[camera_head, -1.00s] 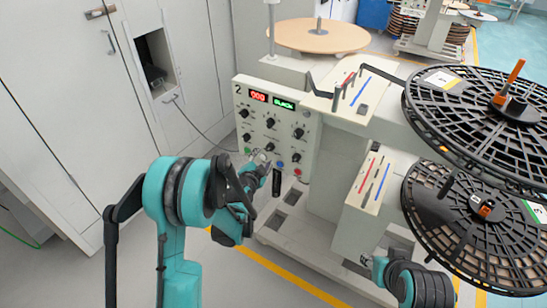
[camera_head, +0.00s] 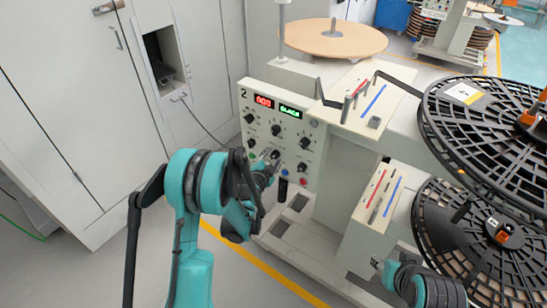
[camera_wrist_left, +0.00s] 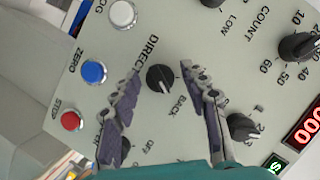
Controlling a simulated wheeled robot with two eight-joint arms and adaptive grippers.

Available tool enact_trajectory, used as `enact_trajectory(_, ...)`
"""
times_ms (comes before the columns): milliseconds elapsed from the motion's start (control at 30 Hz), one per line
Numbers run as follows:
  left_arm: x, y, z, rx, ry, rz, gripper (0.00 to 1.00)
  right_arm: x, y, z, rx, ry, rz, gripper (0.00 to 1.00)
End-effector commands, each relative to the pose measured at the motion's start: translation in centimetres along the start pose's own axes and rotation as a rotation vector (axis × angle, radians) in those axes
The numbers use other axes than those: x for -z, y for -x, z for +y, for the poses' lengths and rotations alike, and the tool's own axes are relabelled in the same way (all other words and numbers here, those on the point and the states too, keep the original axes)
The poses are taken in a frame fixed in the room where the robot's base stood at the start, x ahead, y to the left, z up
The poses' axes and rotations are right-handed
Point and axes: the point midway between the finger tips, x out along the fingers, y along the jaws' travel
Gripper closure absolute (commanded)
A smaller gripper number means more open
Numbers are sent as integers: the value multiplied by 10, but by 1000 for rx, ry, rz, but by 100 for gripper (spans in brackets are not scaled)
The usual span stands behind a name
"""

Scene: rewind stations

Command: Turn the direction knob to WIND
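The direction knob (camera_wrist_left: 160,78) is a black knob on the pale control panel (camera_wrist_left: 215,65), shown in the left wrist view with the lettering "DIREC..." and "BACK" beside it. I cannot read a WIND label, and the pointer's setting is unclear. My left gripper (camera_wrist_left: 160,88) is open, with one dark finger on each side of the knob and visible gaps between. In the head view, the left gripper (camera_head: 268,161) is at the lower part of station 2's panel (camera_head: 318,116) and hides some of its controls. My right gripper is not in view; only part of that arm shows.
White (camera_wrist_left: 122,14), blue (camera_wrist_left: 94,72) and red (camera_wrist_left: 71,120) buttons are near the left finger. Another knob (camera_wrist_left: 242,126) is close to the right finger. Large black reels (camera_head: 490,120) stand to the right. Grey cabinets (camera_head: 75,90) stand at the left.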

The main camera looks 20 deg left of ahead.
Motion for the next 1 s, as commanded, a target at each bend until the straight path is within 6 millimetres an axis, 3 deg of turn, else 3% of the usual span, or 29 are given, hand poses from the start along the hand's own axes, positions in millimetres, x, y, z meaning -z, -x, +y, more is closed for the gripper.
enact_trajectory(33, 0, 0, 0, 0, 0, 0, 74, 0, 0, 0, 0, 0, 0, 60)
enact_trajectory(133, 0, 0, 0, 0, 0, 0, 100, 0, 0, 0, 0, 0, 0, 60)
enact_trajectory(567, 0, 0, -1, -22, 54, 0, 100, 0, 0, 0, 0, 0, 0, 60)
enact_trajectory(1000, -1, 0, -3, -153, 373, 0, 100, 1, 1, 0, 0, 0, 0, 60)
